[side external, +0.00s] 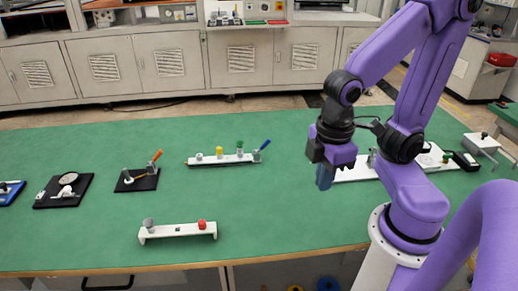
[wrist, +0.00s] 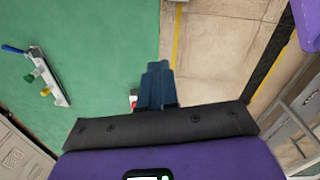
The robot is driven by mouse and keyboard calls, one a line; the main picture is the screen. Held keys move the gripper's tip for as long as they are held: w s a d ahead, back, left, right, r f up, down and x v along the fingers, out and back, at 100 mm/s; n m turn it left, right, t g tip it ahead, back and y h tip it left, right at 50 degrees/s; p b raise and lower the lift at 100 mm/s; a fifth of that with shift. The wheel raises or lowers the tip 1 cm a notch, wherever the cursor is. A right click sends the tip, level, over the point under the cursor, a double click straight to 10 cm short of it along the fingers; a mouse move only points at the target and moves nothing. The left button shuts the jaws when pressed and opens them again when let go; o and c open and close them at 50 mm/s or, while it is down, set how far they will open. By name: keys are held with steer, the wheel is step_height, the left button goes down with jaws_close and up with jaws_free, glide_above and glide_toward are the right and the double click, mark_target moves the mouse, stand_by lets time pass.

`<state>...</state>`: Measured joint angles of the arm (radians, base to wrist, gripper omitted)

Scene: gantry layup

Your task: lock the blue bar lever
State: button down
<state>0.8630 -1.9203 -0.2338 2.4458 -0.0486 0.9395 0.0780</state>
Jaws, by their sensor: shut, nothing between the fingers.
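The blue lever (side external: 262,146) slants up and to the right at the right end of a long white bar fixture (side external: 225,159). That fixture also carries grey, yellow and green knobs. In the wrist view the blue lever (wrist: 13,49) shows at the far left, beside the green and yellow knobs. My gripper (side external: 325,178) is shut and empty, pointing down to the right of the lever and nearer the camera, clearly apart from it. Its closed fingers show in the wrist view (wrist: 157,85). I cannot tell whether the lever is locked.
A black plate with an orange-handled lever (side external: 156,156) lies to the left, and another black plate (side external: 62,191) further left. A white bar with a red knob (side external: 201,225) stands near the front edge. A white fixture is partly hidden behind my gripper. Green mat between is clear.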

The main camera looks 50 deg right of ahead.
mark_target(266, 143)
steer(key=w+f+m+h, duration=0.3)
steer(key=w+m+h, duration=0.45)
steer(key=w, duration=1.25)
steer(key=w+d+f+m+h, duration=0.2)
steer(key=w+d+f+m, duration=0.1)
steer(key=w+d+m, duration=0.2)
steer(key=w+d+f+m+g+h, duration=0.1)
steer(key=w+d+f+m, duration=0.3)
steer(key=w, duration=0.5)
steer(key=shift+w+d+m+h, duration=0.3)
steer(key=shift+d+m+h, duration=0.15)
steer(key=shift+d, duration=0.4)
steer(key=shift+f, duration=0.1)
steer(key=x, duration=1.4)
steer(key=shift+a, duration=0.1)
